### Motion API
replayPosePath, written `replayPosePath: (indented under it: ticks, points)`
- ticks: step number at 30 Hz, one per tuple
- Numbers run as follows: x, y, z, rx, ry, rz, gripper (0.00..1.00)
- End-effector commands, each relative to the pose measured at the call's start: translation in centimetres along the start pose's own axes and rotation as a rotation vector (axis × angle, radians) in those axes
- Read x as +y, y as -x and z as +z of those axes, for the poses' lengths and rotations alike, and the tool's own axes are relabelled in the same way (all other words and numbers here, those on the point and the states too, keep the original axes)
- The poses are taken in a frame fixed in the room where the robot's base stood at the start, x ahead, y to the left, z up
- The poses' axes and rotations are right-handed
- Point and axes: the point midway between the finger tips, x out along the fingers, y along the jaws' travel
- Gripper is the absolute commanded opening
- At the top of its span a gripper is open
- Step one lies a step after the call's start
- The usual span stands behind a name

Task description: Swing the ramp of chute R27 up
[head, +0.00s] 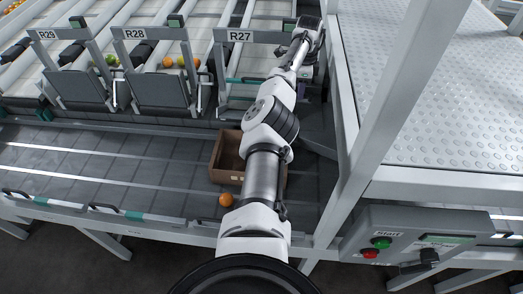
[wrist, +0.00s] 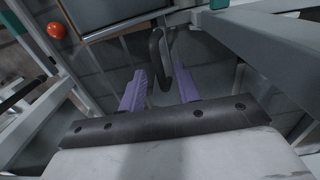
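Chute R27 is marked by a label (head: 240,36) on its grey cross frame in the head view. My arm crosses in front of its right side, and I cannot make out its ramp clearly there.
Chutes R28 and R29 have grey flaps (head: 160,91) (head: 79,89) at their front ends. A brown box (head: 226,157) and an orange tomato (head: 226,199) are on the grey belt. A post (head: 405,90) and a control box (head: 405,235) stand at the right.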

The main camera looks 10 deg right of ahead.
Motion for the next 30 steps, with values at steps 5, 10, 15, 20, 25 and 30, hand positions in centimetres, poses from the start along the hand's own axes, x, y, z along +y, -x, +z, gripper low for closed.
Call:
replayPosePath:
  ticks: [5, 10, 15, 20, 25, 30]
  points:
    - [0.0, 2.3, 0.0, -0.001, -0.001, 0.0, 0.33]
    - [0.0, 4.0, -0.1, 0.0, -0.001, 0.0, 0.33]
    - [0.0, 5.7, 0.0, -0.001, -0.001, -0.001, 0.33]
    - [0.0, 6.2, 0.0, -0.001, -0.001, 0.0, 0.33]
    - [0.0, 6.1, 0.0, -0.001, -0.001, 0.0, 0.33]
    - [0.0, 6.1, 0.0, -0.001, 0.0, 0.0, 0.33]
